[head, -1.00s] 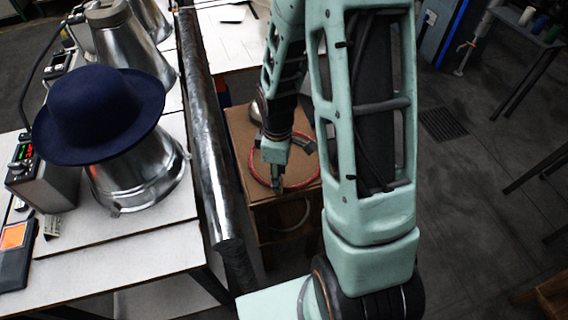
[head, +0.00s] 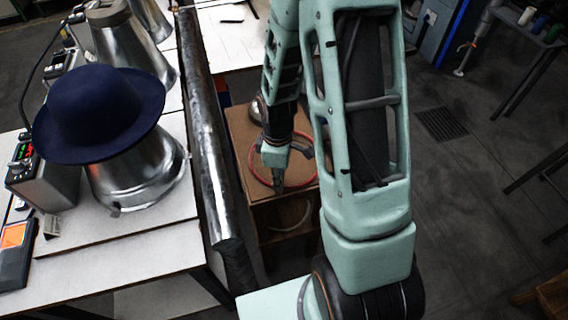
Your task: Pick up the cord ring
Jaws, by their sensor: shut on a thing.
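The cord ring (head: 311,172) is a thin red loop above the brown top of a small wooden stand (head: 236,122), in the middle of the head view. My gripper (head: 278,188) points down at the ring's near side, its fingers shut on the red cord there. My wrist and fingers hide part of the loop. I cannot tell whether the ring still touches the stand top.
A dark blue hat (head: 100,112) sits on a metal form on the white bench (head: 120,245) at left. A long metal bar (head: 208,130) runs between bench and stand. A pale curved thing (head: 305,214) lies on the stand's lower shelf. The floor at right is mostly clear.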

